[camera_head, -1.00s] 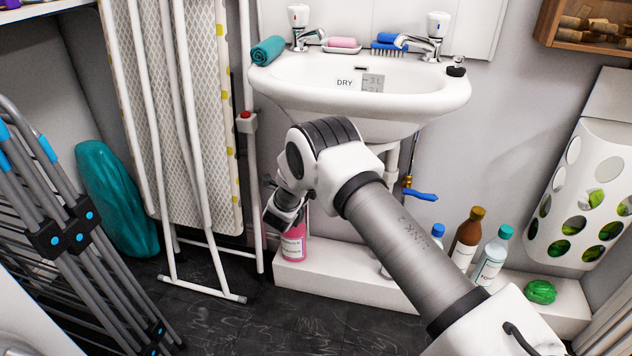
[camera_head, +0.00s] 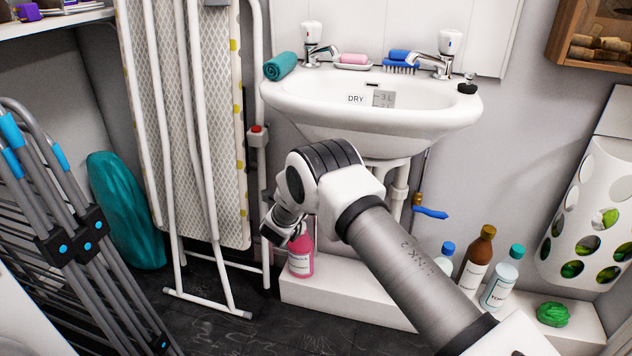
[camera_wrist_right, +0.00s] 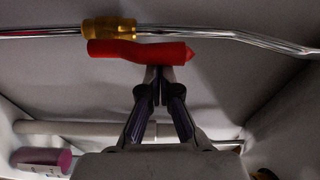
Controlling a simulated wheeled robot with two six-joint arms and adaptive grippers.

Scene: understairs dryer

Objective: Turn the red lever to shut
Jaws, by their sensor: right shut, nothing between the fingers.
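The red lever (camera_wrist_right: 140,52) shows in the right wrist view, lying nearly along a chrome pipe (camera_wrist_right: 230,32) beside a brass valve body (camera_wrist_right: 109,28). My right gripper (camera_wrist_right: 159,72) is shut and empty, its fingertips at the lever's lower edge, right of its middle. I cannot tell whether they touch it. In the head view my right gripper (camera_head: 275,230) is below the left side of the sink (camera_head: 370,105), and the red lever is hidden there. My left gripper is not in view.
A pink bottle (camera_head: 300,260) stands on the white ledge (camera_head: 350,290) close to my right gripper. A folded ironing board (camera_head: 205,150) leans at its left. A blue lever (camera_head: 430,212) is on another pipe under the sink. More bottles stand on the ledge at right.

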